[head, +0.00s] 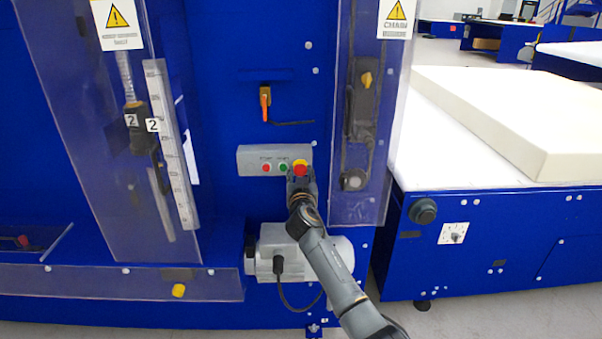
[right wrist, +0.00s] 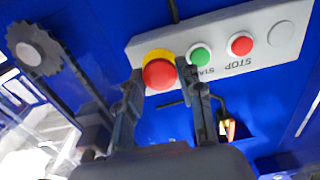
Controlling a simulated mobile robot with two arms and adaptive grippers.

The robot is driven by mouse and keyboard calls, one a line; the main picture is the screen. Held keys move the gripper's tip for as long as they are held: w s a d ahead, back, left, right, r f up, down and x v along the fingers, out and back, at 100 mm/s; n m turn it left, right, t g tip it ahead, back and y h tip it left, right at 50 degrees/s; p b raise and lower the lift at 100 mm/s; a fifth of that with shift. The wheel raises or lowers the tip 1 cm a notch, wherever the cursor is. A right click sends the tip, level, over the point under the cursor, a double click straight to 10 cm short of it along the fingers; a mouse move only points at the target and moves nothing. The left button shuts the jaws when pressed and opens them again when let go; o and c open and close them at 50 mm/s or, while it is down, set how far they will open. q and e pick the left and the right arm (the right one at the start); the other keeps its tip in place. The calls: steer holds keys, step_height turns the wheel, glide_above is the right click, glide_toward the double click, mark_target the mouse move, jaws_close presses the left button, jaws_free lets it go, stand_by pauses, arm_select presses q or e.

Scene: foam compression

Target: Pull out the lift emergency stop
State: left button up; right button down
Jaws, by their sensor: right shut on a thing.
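The emergency stop (head: 300,167) is a red mushroom button on a yellow base, at the right end of a grey control panel (head: 248,160) on the blue machine. It also shows in the right wrist view (right wrist: 159,74), between the two fingers. My right gripper (head: 301,175) is at the button, its arm coming up from the lower right. In the right wrist view its fingers (right wrist: 163,88) are shut on the red button's sides. The lower part of the button is partly hidden by the gripper in the head view. My left gripper is not in view.
A green button (head: 283,168) and a red button (head: 266,168) sit left of the emergency stop. Clear guards flank the panel. A foam block (head: 500,120) lies on the right table.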

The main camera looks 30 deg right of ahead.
steer(key=shift+s+a+f, duration=0.1)
steer(key=shift+s+a, duration=0.05)
stand_by(0.6)
steer(key=c, duration=0.9)
jaws_free()
steer(key=shift+s, duration=0.2)
steer(key=o, duration=0.9)
steer(key=shift+w, duration=0.1)
steer(key=shift+a, duration=0.1)
steer(key=shift+p+v, duration=0.4)
steer(key=shift+v, duration=0.65)
steer(key=p+v, duration=0.1)
steer(key=v, duration=0.3)
steer(key=shift+s+a, duration=0.1)
steer(key=shift+s, duration=0.3)
